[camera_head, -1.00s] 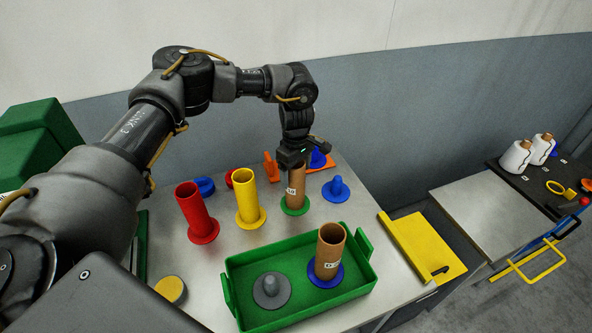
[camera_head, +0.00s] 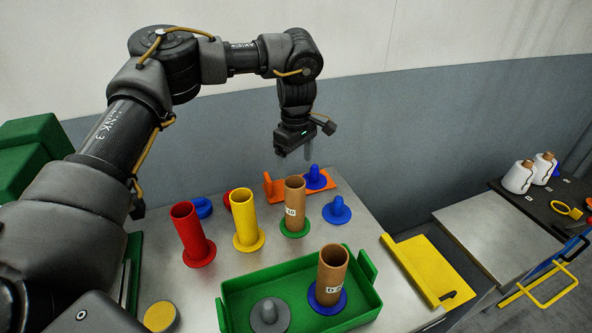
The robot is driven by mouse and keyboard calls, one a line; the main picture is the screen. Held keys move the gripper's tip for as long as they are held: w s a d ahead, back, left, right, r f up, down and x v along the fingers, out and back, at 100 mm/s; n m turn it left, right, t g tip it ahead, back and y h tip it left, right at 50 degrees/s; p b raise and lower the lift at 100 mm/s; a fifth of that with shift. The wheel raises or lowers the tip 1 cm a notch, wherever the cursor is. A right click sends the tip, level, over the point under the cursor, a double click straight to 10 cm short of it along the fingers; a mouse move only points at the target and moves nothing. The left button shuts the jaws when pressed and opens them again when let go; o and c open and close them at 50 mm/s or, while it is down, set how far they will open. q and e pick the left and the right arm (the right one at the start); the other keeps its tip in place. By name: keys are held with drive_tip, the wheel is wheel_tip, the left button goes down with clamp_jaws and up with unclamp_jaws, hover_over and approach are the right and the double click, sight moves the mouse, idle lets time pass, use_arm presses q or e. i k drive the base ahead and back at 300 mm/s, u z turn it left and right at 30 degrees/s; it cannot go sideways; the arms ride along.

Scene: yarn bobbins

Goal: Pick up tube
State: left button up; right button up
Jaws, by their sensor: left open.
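A brown cardboard tube (camera_head: 294,203) with a white label stands upright on a green base (camera_head: 295,228) on the table. A second brown tube (camera_head: 332,270) stands on a blue base (camera_head: 327,299) inside the green tray (camera_head: 300,264). A red tube (camera_head: 193,232) and a yellow tube (camera_head: 244,217) stand on bases of their own colours to the left. My left gripper (camera_head: 294,160) hangs open and empty above and behind the tube on the green base, apart from it. Its fingers look pale and partly blend with the wall. My right gripper is not in view.
A grey peg base (camera_head: 269,315) sits in the tray. A blue peg base (camera_head: 337,210) and an orange holder (camera_head: 274,187) with a blue peg (camera_head: 316,178) are at the back. A yellow board (camera_head: 427,270) lies at the right edge.

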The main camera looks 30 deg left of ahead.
sight(334, 258)
drive_tip(key=k, duration=2)
